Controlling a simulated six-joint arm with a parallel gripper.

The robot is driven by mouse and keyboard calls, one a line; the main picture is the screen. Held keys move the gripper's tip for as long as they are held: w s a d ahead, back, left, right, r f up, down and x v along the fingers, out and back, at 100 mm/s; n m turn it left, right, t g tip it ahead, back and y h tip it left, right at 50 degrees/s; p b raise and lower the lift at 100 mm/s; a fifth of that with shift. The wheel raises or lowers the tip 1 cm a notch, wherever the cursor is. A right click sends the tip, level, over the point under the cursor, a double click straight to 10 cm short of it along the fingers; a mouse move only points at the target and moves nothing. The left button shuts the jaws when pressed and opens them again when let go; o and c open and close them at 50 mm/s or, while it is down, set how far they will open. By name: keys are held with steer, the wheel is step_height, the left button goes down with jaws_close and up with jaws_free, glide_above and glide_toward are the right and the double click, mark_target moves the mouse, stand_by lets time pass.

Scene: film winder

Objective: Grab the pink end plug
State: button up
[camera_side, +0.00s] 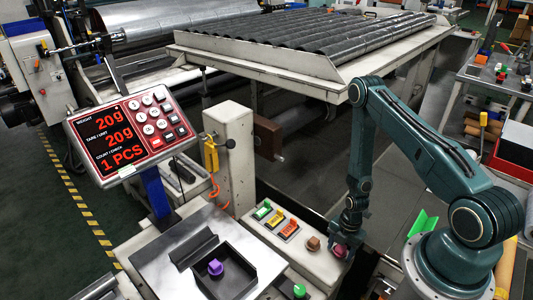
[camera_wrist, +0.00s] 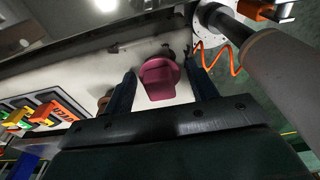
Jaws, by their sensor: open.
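The pink end plug (camera_wrist: 159,80) is a dark pink knob-like piece with a round flange. In the wrist view it lies between the two open fingers of my gripper (camera_wrist: 160,92), with a gap showing on both sides. In the side view the plug (camera_side: 340,251) sits at the right end of the pale control panel, partly hidden by my gripper (camera_side: 341,244), which is right over it and points down. I cannot tell from the side view whether a finger touches it.
A brown plug (camera_side: 313,244) stands just left of the pink one. Coloured switches (camera_side: 275,222) lie further left on the panel. A black tray (camera_side: 240,268) holds a purple plug (camera_side: 215,267). A green plug (camera_side: 299,290) is at the front. A post (camera_side: 230,150) stands behind.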

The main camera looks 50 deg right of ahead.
steer(key=c, duration=0.8)
steer(key=shift+r, duration=0.1)
step_height(320, 180, up, 20)
stand_by(1.1)
stand_by(0.5)
